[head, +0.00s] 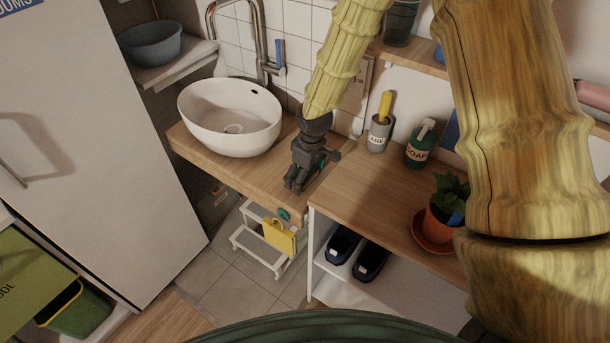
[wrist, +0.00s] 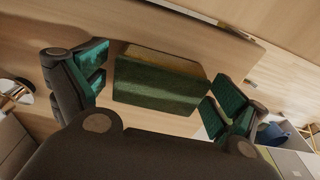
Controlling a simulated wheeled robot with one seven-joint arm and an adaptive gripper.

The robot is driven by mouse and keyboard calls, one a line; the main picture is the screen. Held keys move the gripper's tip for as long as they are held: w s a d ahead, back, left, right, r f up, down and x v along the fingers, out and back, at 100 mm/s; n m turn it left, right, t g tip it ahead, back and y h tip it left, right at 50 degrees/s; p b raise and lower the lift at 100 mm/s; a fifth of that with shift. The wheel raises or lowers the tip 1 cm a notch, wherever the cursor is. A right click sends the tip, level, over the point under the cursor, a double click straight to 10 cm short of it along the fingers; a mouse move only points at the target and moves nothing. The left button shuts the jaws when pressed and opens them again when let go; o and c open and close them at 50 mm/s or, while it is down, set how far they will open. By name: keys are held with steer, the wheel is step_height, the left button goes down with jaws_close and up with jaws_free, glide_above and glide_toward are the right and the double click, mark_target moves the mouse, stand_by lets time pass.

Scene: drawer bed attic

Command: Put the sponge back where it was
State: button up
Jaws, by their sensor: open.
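The sponge (wrist: 158,84), a green block with a yellow-brown layer, lies on the wooden counter (head: 262,172) in the wrist view. My gripper (head: 308,174) is open over the counter, just right of the white basin. In the wrist view its two green-padded fingers stand on either side of the sponge, with a visible gap to each. In the head view the gripper hides most or all of the sponge. I cannot tell whether the fingertips touch the counter.
The white basin (head: 229,132) and tap (head: 268,66) stand left of my gripper. A labelled grey cup (head: 378,136), green soap bottle (head: 419,149) and potted plant (head: 439,222) stand right. A white stool (head: 255,241) with a yellow cloth (head: 279,236) is below. Bare counter lies between gripper and plant.

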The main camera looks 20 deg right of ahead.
mark_target(309, 174)
step_height(309, 174, up, 12)
steer(key=s, duration=0.1)
steer(key=shift+d+b, duration=0.4)
steer(key=shift+d, duration=0.05)
stand_by(0.5)
